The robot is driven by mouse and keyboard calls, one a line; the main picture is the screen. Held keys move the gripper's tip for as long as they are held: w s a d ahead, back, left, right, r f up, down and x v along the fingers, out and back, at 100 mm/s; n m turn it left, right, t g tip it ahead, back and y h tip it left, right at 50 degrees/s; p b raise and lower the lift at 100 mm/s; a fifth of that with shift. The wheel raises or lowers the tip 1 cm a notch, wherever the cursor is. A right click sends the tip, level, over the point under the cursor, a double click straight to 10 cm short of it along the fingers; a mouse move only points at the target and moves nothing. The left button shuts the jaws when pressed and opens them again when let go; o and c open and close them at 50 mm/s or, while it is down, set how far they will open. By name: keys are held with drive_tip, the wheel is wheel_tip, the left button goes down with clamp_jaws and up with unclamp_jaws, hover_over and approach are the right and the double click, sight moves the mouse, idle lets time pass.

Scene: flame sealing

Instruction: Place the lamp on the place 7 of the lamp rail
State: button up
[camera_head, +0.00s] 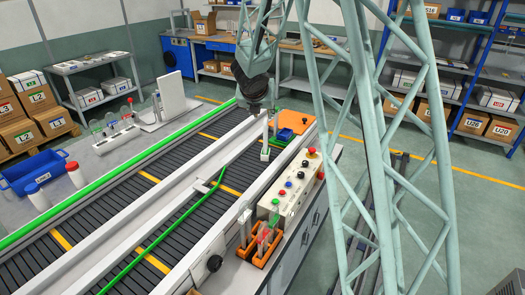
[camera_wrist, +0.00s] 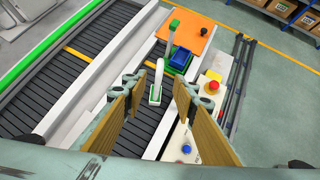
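My gripper (camera_head: 254,108) hangs over the far end of the conveyor in the head view. In the wrist view its two brown-padded fingers (camera_wrist: 158,84) are wide apart. A slim white upright piece on a green-edged base (camera_wrist: 157,80) shows between them, seemingly beyond the fingertips and not held; it also shows in the head view (camera_head: 265,140). I cannot tell for sure whether it is the lamp. A long pale rail (camera_wrist: 88,90) runs along the conveyor and also shows in the head view (camera_head: 150,205); no place numbers are readable on it.
An orange plate (camera_wrist: 190,30) with a blue box (camera_wrist: 180,59) lies beyond the fingers. A button panel (camera_head: 290,190) and orange holders (camera_head: 246,246) stand right of the conveyor. Bottles (camera_head: 97,128) and a blue bin (camera_head: 35,170) are at left. My lattice structure covers the centre right.

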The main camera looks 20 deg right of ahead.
sight(265, 122)
drive_tip(key=shift+f, duration=0.15)
drive_tip(key=shift+w, duration=0.1)
drive_tip(key=shift+b+x, duration=0.5)
drive_tip(key=shift+x, duration=3.75)
drive_tip(key=shift+f, duration=0.1)
drive_tip(key=shift+x, duration=2.55)
drive_tip(key=shift+c, duration=0.2)
